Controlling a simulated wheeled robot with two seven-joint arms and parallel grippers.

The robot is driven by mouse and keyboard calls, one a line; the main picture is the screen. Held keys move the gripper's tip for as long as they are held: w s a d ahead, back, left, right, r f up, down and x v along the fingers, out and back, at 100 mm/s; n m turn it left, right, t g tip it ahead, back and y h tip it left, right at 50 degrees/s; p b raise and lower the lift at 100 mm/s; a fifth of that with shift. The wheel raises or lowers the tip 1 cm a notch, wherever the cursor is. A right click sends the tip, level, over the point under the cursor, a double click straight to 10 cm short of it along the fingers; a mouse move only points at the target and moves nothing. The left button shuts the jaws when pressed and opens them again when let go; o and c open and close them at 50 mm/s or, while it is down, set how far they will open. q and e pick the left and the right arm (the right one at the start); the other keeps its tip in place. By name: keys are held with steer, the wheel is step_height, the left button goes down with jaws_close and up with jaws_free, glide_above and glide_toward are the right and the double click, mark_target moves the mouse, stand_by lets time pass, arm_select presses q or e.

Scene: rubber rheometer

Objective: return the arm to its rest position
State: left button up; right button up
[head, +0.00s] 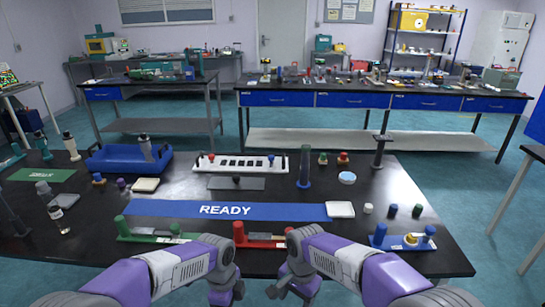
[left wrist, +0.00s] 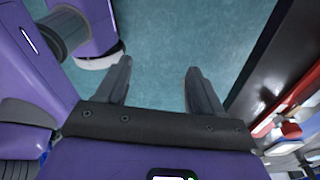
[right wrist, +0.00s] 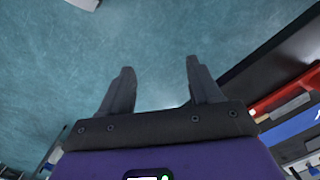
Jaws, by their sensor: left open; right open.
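My left gripper (left wrist: 158,85) is open and empty, its two dark fingers apart over the teal floor in the left wrist view. My right gripper (right wrist: 159,85) is also open and empty over the floor in the right wrist view. In the head view both purple arms come in from the bottom and bend at the near edge of the black table (head: 400,190). The hands hang low in front of that edge, and their fingertips are hard to make out there. Neither gripper touches any object.
Near the table's front edge are a green holder (head: 150,237), a red holder (head: 262,241) and a blue holder (head: 403,242). A blue READY mat (head: 290,211), a white rack (head: 205,166) and a blue tray (head: 110,160) lie behind. The floor below both grippers is clear.

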arm_select(q)
steer(key=s+d+f+n+h+p, duration=0.1)
steer(key=s+f+n, duration=0.2)
steer(key=f+n, duration=0.35)
steer(key=s+f+n+h+p, duration=0.15)
steer(key=s+f+n, duration=0.25)
steer(key=f, duration=0.6)
arm_select(e)
steer(key=s+d+f+n+y, duration=0.1)
steer(key=s+f+n, duration=0.15)
steer(key=f, duration=0.65)
steer(key=s+d+f+n+y, duration=0.15)
steer(key=s+f, duration=0.25)
steer(key=f, duration=0.5)
arm_select(q)
steer(key=s+f+n+t, duration=0.1)
steer(key=s+f+n, duration=0.7)
steer(key=s+n, duration=0.2)
steer(key=shift+s+n+h, duration=0.35)
steer(key=shift+s+n, duration=0.05)
steer(key=shift+n, duration=0.85)
arm_select(e)
steer(key=s+d+f+n+t, duration=0.1)
steer(key=s+f, duration=0.7)
steer(key=s, duration=0.4)
steer(key=shift+d+y, duration=0.2)
steer(key=shift+y, duration=0.25)
